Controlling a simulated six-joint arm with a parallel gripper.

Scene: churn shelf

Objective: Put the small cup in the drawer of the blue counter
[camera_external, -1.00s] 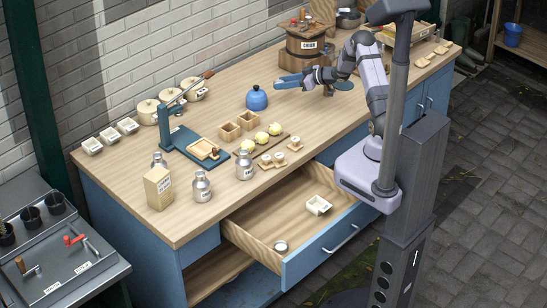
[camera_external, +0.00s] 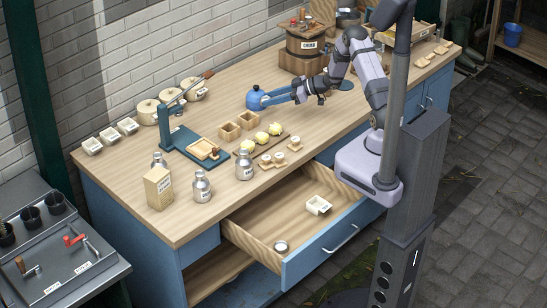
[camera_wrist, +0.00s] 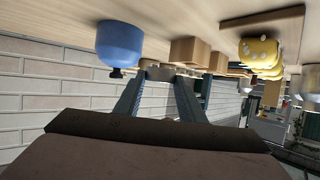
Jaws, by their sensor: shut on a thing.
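The blue counter (camera_external: 200,246) has an open drawer (camera_external: 258,226). A small round pale pot (camera_external: 281,246) stands in the drawer's front left part; I cannot tell whether it is the small cup. My gripper (camera_external: 267,98) is over the counter top, right by a blue lidded pot (camera_external: 254,95). In the wrist view, which is upside down, the blue pot (camera_wrist: 121,42) is beside the left fingertip; I cannot tell whether they touch.
A white labelled tub (camera_external: 318,205) lies in the drawer. Wooden boxes (camera_external: 229,131), yellow butter balls (camera_external: 262,138), metal cans (camera_external: 244,165) and a dark lever press (camera_external: 178,138) crowd the counter's left half. A wooden churn (camera_external: 303,50) stands at the back.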

